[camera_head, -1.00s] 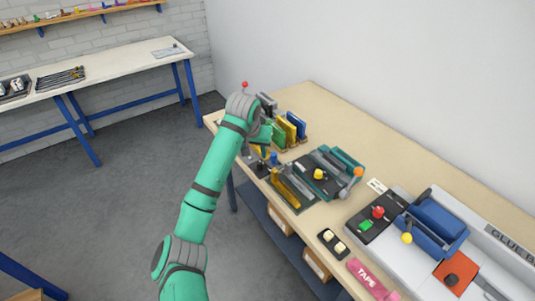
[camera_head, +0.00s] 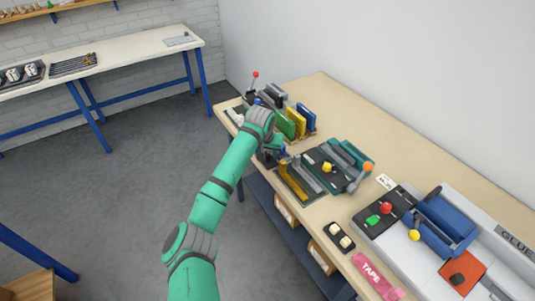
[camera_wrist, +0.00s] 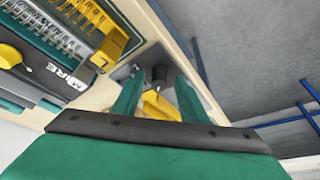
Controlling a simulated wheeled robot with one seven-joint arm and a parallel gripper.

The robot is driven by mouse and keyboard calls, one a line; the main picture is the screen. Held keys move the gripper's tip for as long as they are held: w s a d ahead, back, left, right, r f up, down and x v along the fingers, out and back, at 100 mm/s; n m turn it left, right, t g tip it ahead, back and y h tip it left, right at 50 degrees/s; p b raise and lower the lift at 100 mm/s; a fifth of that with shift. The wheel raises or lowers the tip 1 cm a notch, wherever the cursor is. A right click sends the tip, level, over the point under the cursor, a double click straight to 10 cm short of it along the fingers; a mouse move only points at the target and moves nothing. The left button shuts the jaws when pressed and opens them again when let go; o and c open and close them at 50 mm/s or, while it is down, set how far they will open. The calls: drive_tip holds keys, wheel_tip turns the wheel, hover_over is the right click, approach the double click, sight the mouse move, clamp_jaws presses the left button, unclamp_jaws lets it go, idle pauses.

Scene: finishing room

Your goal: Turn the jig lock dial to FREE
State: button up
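A yellow dial-like part (camera_wrist: 158,106) on a grey mount shows between my fingers in the wrist view, with a dark round knob (camera_wrist: 160,76) just beyond it. I cannot read any marking there, so I cannot confirm it is the jig lock dial. My gripper (camera_wrist: 160,82) has its two green fingers apart, one on each side of the yellow part. I cannot tell whether they touch it. In the head view my gripper (camera_head: 273,156) is low at the table's near edge, and my wrist hides most of what is under it.
A black and teal machine with a yellow knob (camera_head: 327,167) and an orange-ended lever (camera_head: 367,167) stands to the right. A glue binder (camera_head: 445,220) is farther right.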

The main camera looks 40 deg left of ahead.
clamp_jaws()
